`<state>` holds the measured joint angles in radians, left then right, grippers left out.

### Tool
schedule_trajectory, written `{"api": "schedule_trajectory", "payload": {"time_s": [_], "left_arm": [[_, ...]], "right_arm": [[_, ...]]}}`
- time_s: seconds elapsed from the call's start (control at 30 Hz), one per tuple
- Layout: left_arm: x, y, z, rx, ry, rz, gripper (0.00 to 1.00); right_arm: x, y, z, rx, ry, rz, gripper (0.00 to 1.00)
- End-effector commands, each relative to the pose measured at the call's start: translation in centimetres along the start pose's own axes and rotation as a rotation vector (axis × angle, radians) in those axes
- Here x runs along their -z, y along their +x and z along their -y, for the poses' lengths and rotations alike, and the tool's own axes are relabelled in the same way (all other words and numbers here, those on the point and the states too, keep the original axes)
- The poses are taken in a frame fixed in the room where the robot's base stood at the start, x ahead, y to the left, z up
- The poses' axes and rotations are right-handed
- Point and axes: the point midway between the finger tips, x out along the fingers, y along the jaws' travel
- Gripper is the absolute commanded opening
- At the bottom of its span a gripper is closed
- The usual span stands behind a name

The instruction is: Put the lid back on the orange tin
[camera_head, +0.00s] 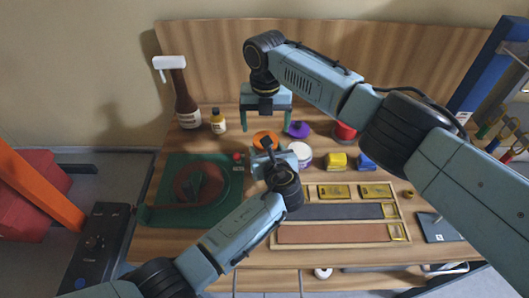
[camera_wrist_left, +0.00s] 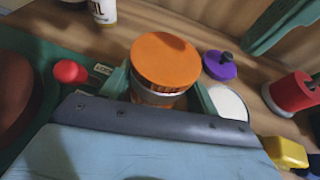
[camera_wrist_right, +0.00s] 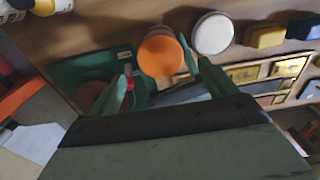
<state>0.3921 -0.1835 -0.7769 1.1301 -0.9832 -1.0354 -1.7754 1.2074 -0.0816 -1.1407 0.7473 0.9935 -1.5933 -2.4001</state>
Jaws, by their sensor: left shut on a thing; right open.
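The orange tin (camera_wrist_left: 158,97) stands between the two fingers of my left gripper (camera_wrist_left: 160,98), which is shut on it. A flat orange disc, the lid (camera_wrist_left: 165,58), covers its top, with a silvery band under it. I cannot tell whether the lid is fully seated. The orange top also shows in the head view (camera_head: 265,138) and the right wrist view (camera_wrist_right: 162,52). My right gripper (camera_head: 266,122) is open and empty, behind and above the tin, with its fingers pointing down. The tin's lower part is hidden by my left gripper.
A white round tin (camera_wrist_right: 213,34) stands just right of the orange one. A purple piece with a dark knob (camera_head: 298,129) and a red spool-like piece (camera_head: 344,132) are behind. Yellow (camera_head: 336,161) and blue blocks lie right. A green mat (camera_head: 175,168) is left; bottles stand behind it.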

Motion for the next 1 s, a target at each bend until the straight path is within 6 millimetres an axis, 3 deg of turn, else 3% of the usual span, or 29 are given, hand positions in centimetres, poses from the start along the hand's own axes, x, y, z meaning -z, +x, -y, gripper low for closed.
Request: {"api": "schedule_trajectory", "payload": {"time_s": [0.07,0.17,0.47,0.57,1.0], "left_arm": [[0.0,0.0,0.0,0.0,0.0,0.0,0.0],[0.0,0.0,0.0,0.0,0.0,0.0,0.0],[0.0,0.0,0.0,0.0,0.0,0.0,0.0],[0.0,0.0,0.0,0.0,0.0,0.0,0.0],[0.0,0.0,0.0,0.0,0.0,0.0,0.0]], "right_arm": [[0.0,0.0,0.0,0.0,0.0,0.0,0.87],[0.0,0.0,0.0,0.0,0.0,0.0,1.0],[0.0,-0.3,0.0,0.0,0.0,0.0,1.0],[-0.1,-1.5,0.0,-0.001,0.0,0.002,1.0],[-0.1,-10.2,0.0,0.001,0.001,0.003,1.0]]}}
